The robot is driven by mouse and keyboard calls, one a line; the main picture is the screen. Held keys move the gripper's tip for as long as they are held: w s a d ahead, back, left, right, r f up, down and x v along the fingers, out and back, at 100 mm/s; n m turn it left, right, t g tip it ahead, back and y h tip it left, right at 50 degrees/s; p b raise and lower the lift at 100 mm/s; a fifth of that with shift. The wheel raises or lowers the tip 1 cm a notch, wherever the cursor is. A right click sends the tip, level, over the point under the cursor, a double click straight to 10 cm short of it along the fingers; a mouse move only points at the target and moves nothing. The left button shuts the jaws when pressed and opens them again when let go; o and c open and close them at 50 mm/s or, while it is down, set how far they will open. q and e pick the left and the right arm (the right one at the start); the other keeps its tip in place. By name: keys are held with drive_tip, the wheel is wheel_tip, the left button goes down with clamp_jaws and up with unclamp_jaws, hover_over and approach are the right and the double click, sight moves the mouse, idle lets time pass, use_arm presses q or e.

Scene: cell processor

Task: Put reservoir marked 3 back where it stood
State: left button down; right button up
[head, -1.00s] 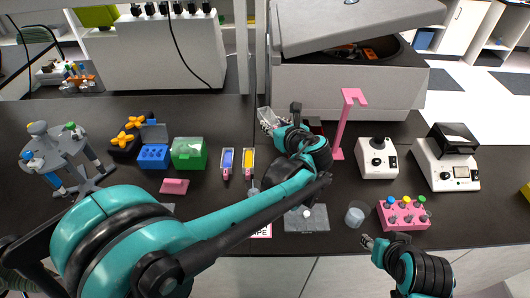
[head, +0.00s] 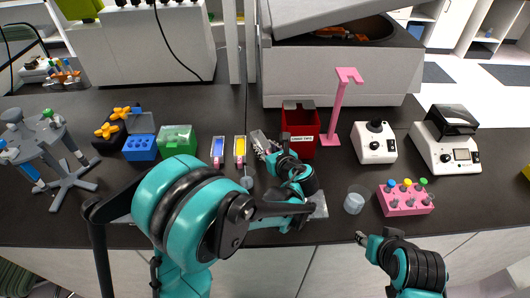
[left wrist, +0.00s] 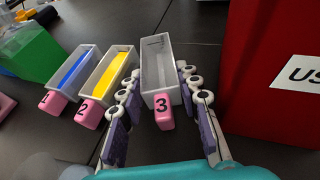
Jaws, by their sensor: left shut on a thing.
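Reservoir 3 (left wrist: 158,68) is a clear, empty-looking trough with a pink front tab marked 3. My left gripper (head: 268,150) is shut on it, one finger along each side in the left wrist view. Reservoir 2 (left wrist: 112,75), with yellow liquid, stands to its left; it also shows in the head view (head: 239,148). Reservoir 1 (left wrist: 75,70), with blue liquid, is farther left. Reservoir 3 lines up roughly with these two; I cannot tell whether it touches the table. My right gripper (head: 362,238) is at the front edge, too small to read.
A red box (head: 301,135) with a white label stands close to the right of reservoir 3. A green box (head: 177,140) is left of the reservoirs. A pink stand (head: 338,110), a clear cup (head: 355,200) and a pink tube rack (head: 405,204) are to the right.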

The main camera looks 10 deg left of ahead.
use_arm(q)
drive_tip(key=shift+f, duration=0.45)
drive_tip(key=shift+r, duration=0.1)
drive_tip(key=c, duration=1.3)
unclamp_jaws()
drive_tip(key=shift+c, duration=0.2)
drive_tip(key=shift+d+r, duration=0.1)
drive_tip(key=p+v, duration=0.3)
drive_tip(key=v, duration=0.9)
